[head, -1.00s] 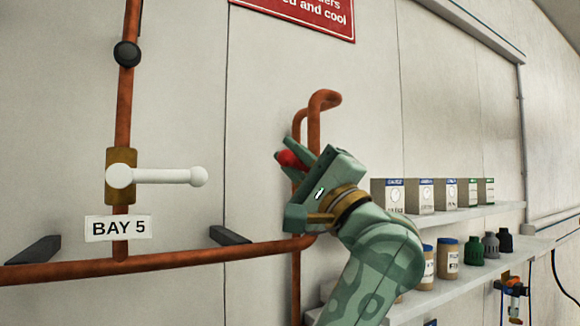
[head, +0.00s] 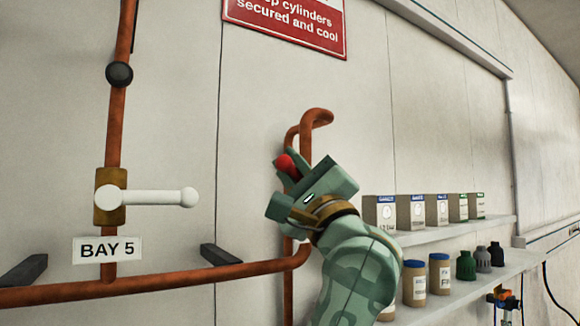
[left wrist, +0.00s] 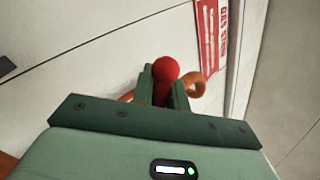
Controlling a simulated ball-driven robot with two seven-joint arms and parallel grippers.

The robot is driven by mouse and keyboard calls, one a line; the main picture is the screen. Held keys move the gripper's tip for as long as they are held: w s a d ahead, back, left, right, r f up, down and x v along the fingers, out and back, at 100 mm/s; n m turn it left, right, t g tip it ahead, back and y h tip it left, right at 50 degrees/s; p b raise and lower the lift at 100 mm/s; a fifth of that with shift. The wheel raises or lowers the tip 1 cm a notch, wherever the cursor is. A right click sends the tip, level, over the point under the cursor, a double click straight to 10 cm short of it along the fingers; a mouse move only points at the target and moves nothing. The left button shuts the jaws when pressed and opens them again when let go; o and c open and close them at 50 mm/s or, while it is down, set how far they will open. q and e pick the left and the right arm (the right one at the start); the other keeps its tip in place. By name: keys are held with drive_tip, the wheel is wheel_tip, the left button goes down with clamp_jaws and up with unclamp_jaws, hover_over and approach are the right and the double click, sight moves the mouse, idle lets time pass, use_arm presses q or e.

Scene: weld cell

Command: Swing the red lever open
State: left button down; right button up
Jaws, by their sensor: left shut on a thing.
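The red lever shows as a round red knob (head: 286,164) in front of the copper pipe with the bent top, right of the middle seam of the wall. In the left wrist view the red knob (left wrist: 165,70) and a short red shaft stick up between the two fingers. My left gripper (head: 287,176) is shut on the red lever, with the knob showing past the fingertips. The lever's pivot and the rest of its arm are hidden behind my gripper. My right gripper is not in view.
A white-handled valve (head: 150,197) sits on the left pipe above a BAY 5 label (head: 107,250). Copper pipe (head: 160,280) runs low across the wall past black brackets (head: 220,254). Shelves (head: 460,228) with boxes and bottles stand right of my arm.

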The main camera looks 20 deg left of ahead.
use_arm(q)
drive_tip(key=c, duration=1.4)
unclamp_jaws()
drive_tip(key=b+v, duration=0.7)
drive_tip(key=v, duration=0.9)
drive_tip(key=shift+d+f+b, duration=0.1)
drive_tip(key=shift+b, duration=0.25)
